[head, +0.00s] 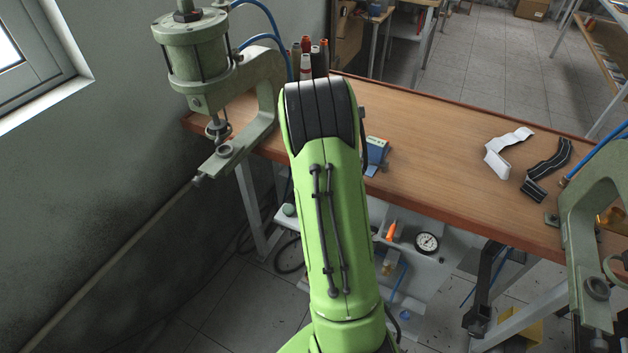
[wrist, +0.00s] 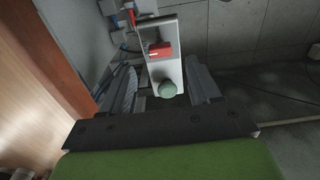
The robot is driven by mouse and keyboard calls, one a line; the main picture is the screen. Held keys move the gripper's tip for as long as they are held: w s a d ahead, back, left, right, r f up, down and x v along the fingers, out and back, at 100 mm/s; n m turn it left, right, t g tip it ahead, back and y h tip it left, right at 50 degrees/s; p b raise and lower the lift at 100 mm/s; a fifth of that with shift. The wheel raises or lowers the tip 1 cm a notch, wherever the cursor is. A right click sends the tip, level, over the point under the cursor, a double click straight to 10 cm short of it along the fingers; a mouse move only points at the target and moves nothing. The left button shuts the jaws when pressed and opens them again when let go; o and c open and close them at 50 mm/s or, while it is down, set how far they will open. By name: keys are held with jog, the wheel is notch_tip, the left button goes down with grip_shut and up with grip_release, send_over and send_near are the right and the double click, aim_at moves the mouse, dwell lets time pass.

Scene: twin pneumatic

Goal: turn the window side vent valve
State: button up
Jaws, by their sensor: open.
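In the wrist view, a white bracket plate (wrist: 167,72) carries a red handle (wrist: 161,50) and a rounded pale green knob (wrist: 167,89). I cannot tell for certain which of these is the vent valve. My gripper (wrist: 161,86) is open. Its two grey fingers lie left and right of the knob in the picture, with a gap to each side and nothing held. A matching green knob (head: 289,210) shows in the head view, below the window end of the bench. My gripper is hidden in the head view behind my green arm.
The wooden bench (head: 440,165) spans the head view and its edge (wrist: 55,65) is close at left in the wrist view. A press (head: 198,65) stands by the window. Below the bench are a gauge (head: 427,243) and an orange part (head: 391,231).

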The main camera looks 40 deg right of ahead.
notch_tip(320, 180, up, 10)
jog(key=p, duration=0.1)
jog(key=shift+p, duration=0.3)
